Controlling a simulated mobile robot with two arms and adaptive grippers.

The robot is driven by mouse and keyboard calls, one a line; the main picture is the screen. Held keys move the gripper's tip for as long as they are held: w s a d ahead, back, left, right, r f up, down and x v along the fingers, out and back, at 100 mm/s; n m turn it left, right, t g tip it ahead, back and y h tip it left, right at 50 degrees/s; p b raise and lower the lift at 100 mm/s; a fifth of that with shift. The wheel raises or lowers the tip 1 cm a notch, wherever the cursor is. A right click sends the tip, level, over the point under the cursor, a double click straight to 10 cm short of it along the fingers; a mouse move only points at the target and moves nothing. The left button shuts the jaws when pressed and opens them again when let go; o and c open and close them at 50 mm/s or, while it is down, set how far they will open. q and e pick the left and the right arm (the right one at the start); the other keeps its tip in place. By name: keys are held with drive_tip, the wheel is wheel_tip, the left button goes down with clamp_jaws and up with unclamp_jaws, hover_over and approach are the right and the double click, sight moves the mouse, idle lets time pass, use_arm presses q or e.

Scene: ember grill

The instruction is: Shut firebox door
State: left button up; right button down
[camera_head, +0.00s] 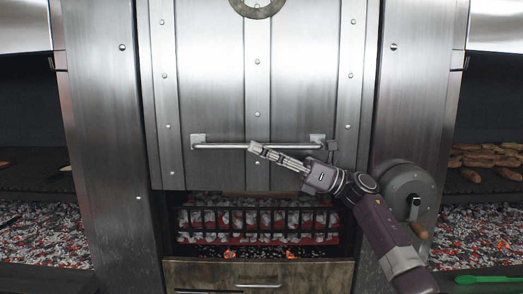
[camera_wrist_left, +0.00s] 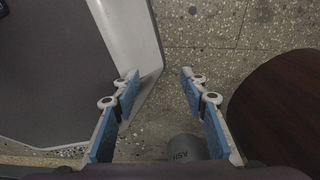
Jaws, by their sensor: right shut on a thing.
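The firebox door (camera_head: 222,80) is a riveted steel panel. Its lower edge hangs above the opening, and the coals show below it. A horizontal bar handle (camera_head: 222,146) runs across its lower part. My right gripper (camera_head: 257,149) comes in from the right and is shut on the handle near its middle. The fingers hide a short part of the bar. My left gripper (camera_wrist_left: 160,78) shows only in the left wrist view, with its blue-padded fingers apart and nothing between them.
A crank wheel (camera_head: 408,188) is right of the door. Sausages (camera_head: 485,160) lie at the far right. An ash bin (camera_wrist_left: 186,147) stands on the floor below the left gripper.

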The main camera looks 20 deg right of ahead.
sight(261, 108)
drive_tip(key=shift+a+f, duration=0.1)
drive_tip(key=shift+f, duration=0.3)
drive_tip(key=c, duration=2.4)
unclamp_jaws()
drive_tip(key=o, duration=0.4)
drive_tip(key=shift+w, duration=0.15)
drive_tip(key=shift+o, duration=0.2)
drive_tip(key=shift+r, duration=0.3)
wheel_tip(261, 108, up, 10)
drive_tip(key=shift+f, duration=0.25)
use_arm(q)
drive_tip(key=shift+w+d, duration=0.1)
drive_tip(key=shift+w, duration=0.5)
use_arm(e)
drive_tip(key=shift+d+r, duration=0.2)
drive_tip(key=shift+r, duration=0.15)
drive_tip(key=shift+f, duration=0.1)
